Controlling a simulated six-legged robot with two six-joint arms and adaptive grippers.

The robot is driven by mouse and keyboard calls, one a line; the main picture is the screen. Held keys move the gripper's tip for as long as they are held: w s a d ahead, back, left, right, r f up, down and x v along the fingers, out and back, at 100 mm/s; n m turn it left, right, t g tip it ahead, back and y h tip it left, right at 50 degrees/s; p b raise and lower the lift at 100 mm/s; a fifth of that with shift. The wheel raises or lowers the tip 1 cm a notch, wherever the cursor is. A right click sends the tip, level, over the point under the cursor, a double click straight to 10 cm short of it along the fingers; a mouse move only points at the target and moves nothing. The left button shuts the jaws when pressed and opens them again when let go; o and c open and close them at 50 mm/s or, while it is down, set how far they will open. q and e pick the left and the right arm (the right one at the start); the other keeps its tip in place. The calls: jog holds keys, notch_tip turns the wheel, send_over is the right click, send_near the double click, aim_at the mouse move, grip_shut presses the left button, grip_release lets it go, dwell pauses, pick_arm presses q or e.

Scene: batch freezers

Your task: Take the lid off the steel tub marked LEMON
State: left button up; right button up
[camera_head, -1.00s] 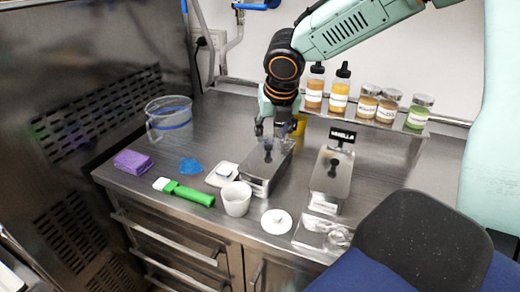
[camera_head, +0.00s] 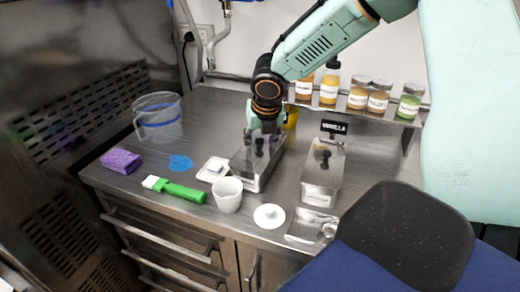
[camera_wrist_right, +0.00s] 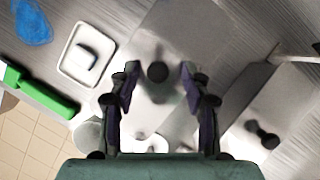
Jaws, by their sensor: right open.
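Two steel tubs with flat lids and black knobs stand on the counter. The left tub (camera_head: 264,180) is under my right gripper (camera_head: 262,143); its front label is too small to read, so I cannot confirm LEMON. The right tub (camera_head: 319,196) has a black VANILLA sign (camera_head: 334,127) behind it. My right gripper is open, pointing down. In the right wrist view its fingers (camera_wrist_right: 160,72) stand apart on either side of the left lid's black knob (camera_wrist_right: 157,72); I cannot tell whether they touch it. The left lid (camera_wrist_right: 182,38) lies flat on its tub. My left gripper is not in view.
A white cup (camera_head: 228,196), white round piece (camera_head: 269,216) and small white tray (camera_head: 213,168) stand near the left tub. A green-handled tool (camera_head: 181,191), purple sponge (camera_head: 121,160) and clear jug (camera_head: 160,120) are further left. Jars (camera_head: 378,102) line the back shelf.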

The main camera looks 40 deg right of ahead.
jog(key=shift+w+a+r, duration=0.1)
jog(key=shift+a, duration=0.05)
jog(key=shift+c, duration=1.2)
jog(key=c, duration=0.4)
grip_shut()
